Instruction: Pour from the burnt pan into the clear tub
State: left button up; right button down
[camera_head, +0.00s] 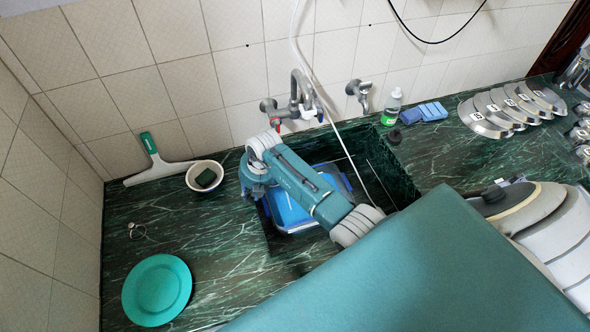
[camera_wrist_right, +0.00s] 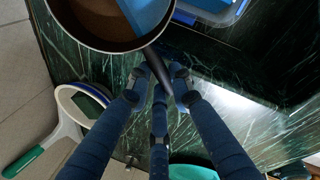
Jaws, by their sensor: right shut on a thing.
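The burnt pan (camera_wrist_right: 98,22) shows in the right wrist view at the top left, brown inside, with a dark rim and handle. My right gripper (camera_wrist_right: 160,78) is shut on its handle. A bright blue shape (camera_wrist_right: 147,14) overlaps the pan's inside; I cannot tell whether it lies in it. The clear tub (camera_head: 350,188), with a blue rim and blue inside, sits in the sink in the head view, partly covered by my right arm. Its corner (camera_wrist_right: 236,14) shows beside the pan in the wrist view. The pan is hidden in the head view. My left gripper is out of view.
A squeegee (camera_head: 165,170) and a white bowl with a dark green sponge (camera_head: 206,177) stand left of the sink. A teal plate (camera_head: 156,290) lies at the front left. Taps (camera_head: 297,98), a soap bottle (camera_head: 392,107) and blue sponges (camera_head: 425,112) are behind the sink.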

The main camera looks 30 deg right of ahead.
jog(key=shift+s+d, duration=0.15)
jog(key=shift+a+f+t, duration=0.15)
jog(key=shift+a+t, duration=0.05)
jog(key=shift+t, duration=0.1)
jog(key=shift+s+d+f+t+y, duration=0.15)
jog(key=shift+s+d+t+y, duration=0.3)
jog(key=shift+s+d, duration=0.25)
jog(key=shift+a+f+t, duration=0.15)
jog(key=shift+t, duration=0.1)
jog(key=shift+s+d+f+t+y, duration=0.2)
jog(key=shift+s+d+t+y, duration=0.2)
jog(key=shift+s+t, duration=0.15)
dwell(0.6)
